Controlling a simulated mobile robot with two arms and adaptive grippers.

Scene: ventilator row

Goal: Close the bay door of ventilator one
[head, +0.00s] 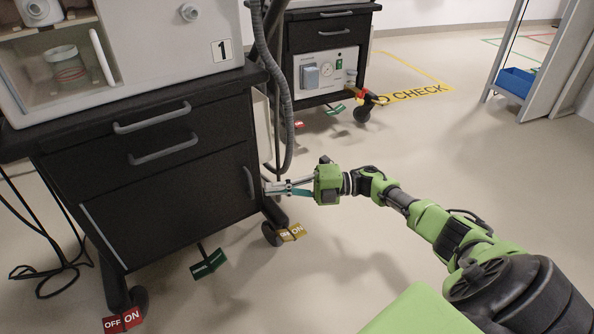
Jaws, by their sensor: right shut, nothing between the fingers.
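Ventilator one is the black cart at left, with a "1" label (221,50) on its white upper unit. Its bay door (165,205) is the large dark lower front panel, with a vertical handle (249,182) near its right edge. The door looks flush or nearly flush with the cart front; I cannot tell if a small gap is left. My right gripper (268,188) is shut and empty, its fingertips pointing left at the cart's right front edge, close beside the handle. Whether they touch the door is unclear. My left gripper is not in view.
Two drawers (155,135) sit above the door. Caster pedals, red (122,320), green (209,264) and yellow (292,232), stick out below. A grey hose (286,100) hangs at right. A second cart (328,45) stands behind. The floor at right is clear.

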